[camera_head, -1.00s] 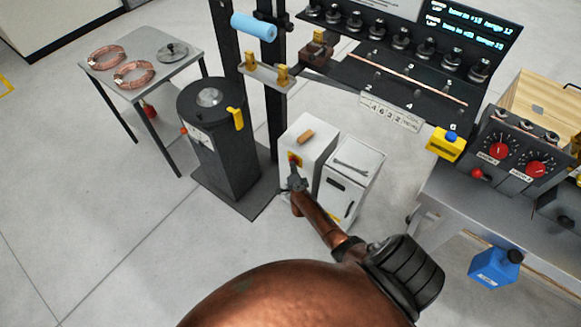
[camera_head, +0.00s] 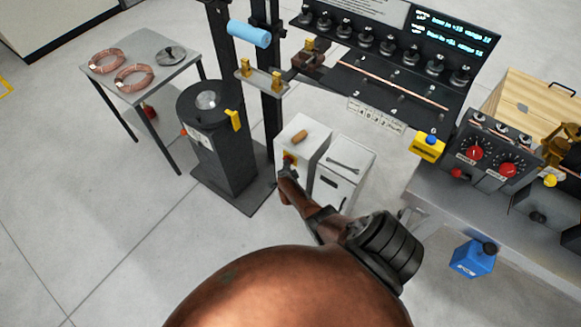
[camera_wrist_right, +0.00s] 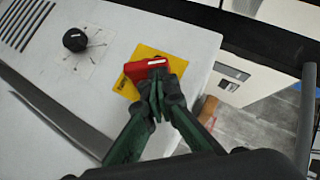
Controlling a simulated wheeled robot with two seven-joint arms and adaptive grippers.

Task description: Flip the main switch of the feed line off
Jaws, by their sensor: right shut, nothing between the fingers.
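The main switch is a red handle with a white line on a yellow plate, on the front of a light grey cabinet (camera_head: 309,131). In the right wrist view the red handle (camera_wrist_right: 146,69) lies roughly crosswise on the yellow plate (camera_wrist_right: 154,53). My right gripper (camera_wrist_right: 158,86) is shut and empty, its fingertips at the right part of the handle and overlapping it; whether they touch cannot be told. In the head view my right gripper (camera_head: 287,169) covers the lower part of the switch. My left gripper is out of view.
A black knob (camera_wrist_right: 75,40) sits beside the switch. A white cabinet (camera_head: 342,172) with a wrench on top stands close to the right. A dark cylinder stand (camera_head: 220,145) is to the left. A bench (camera_head: 430,190) with red dials is at the right.

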